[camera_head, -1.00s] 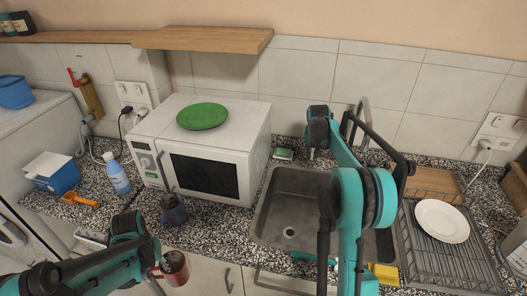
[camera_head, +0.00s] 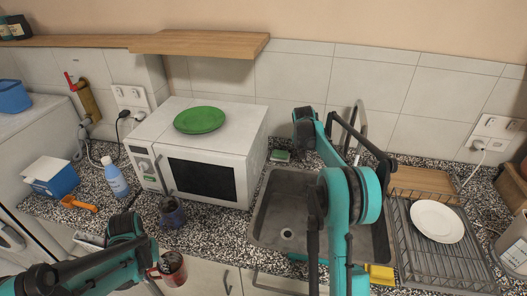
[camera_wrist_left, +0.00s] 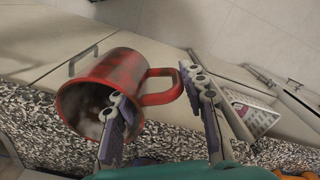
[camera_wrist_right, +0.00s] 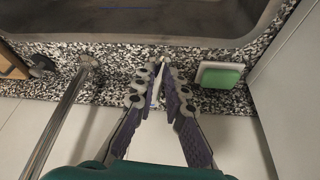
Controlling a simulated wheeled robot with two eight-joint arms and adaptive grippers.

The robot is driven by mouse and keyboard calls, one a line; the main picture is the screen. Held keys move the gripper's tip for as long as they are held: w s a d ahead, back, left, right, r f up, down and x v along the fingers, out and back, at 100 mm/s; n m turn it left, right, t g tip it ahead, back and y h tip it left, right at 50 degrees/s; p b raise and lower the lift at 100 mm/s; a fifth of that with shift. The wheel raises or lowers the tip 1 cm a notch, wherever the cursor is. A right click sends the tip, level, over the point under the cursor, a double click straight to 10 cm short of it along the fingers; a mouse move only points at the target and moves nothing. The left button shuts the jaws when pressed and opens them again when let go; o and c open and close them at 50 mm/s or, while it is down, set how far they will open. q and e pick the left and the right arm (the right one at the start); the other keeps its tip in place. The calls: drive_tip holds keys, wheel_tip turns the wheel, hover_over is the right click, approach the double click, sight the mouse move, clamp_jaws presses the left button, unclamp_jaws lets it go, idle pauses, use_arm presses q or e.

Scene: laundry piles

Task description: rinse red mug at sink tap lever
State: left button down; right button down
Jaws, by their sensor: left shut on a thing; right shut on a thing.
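The red mug (camera_head: 172,268) is in my left gripper (camera_head: 156,272), in front of the counter edge and left of the sink (camera_head: 268,218). In the left wrist view, one finger of the gripper (camera_wrist_left: 153,82) is at the rim of the mug (camera_wrist_left: 118,72) and the other is beyond its handle. In the right wrist view, my right gripper (camera_wrist_right: 160,82) is shut on a slim pale piece, seemingly the tap lever (camera_wrist_right: 157,80). The tap spout (camera_wrist_right: 58,120) is beside it. In the head view the tap (camera_head: 360,118) stands behind the sink; my arm hides the right fingertips.
The microwave (camera_head: 205,140) with a green plate (camera_head: 200,120) stands left of the sink. A dark mug (camera_head: 172,213) is on the counter before it. A green sponge (camera_head: 280,156) lies behind the sink. A dish rack (camera_head: 450,268) with a white plate (camera_head: 437,221) is at right.

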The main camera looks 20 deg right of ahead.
drive_tip(key=c, duration=1.6)
unclamp_jaws()
drive_tip(key=shift+o, duration=0.2)
drive_tip(key=v, duration=1.2)
